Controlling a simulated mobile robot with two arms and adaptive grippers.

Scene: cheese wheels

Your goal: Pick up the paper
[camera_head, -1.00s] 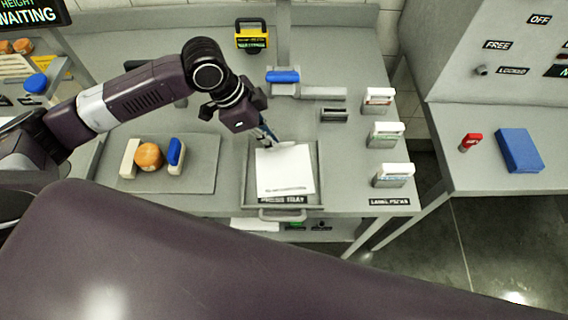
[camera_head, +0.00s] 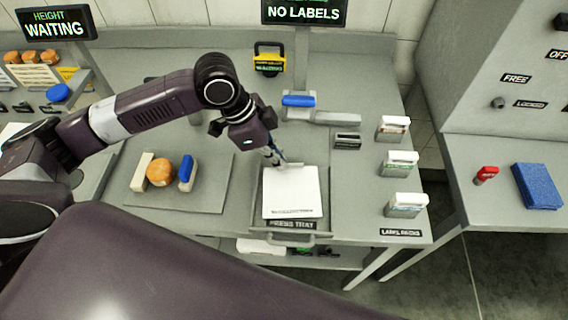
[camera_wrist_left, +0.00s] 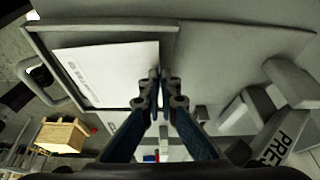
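The white paper (camera_head: 292,195) lies in the press tray (camera_head: 325,203) on the grey bench, with small print along its near edge. It also shows in the left wrist view (camera_wrist_left: 115,70), looking flat. My left gripper (camera_head: 275,158) points down at the far-left part of the paper's far edge. In the left wrist view its fingertips (camera_wrist_left: 160,80) are close together, right beside the paper's edge. Whether the paper is pinched between them is not clear. My right gripper is not in view.
A board with an orange cheese wheel (camera_head: 160,171) and a blue-handled tool (camera_head: 187,173) is left of the tray. Several label packs (camera_head: 398,163) stand at right. A blue-handled press part (camera_head: 298,100) is behind the tray. A blue box (camera_head: 538,187) lies on the right bench.

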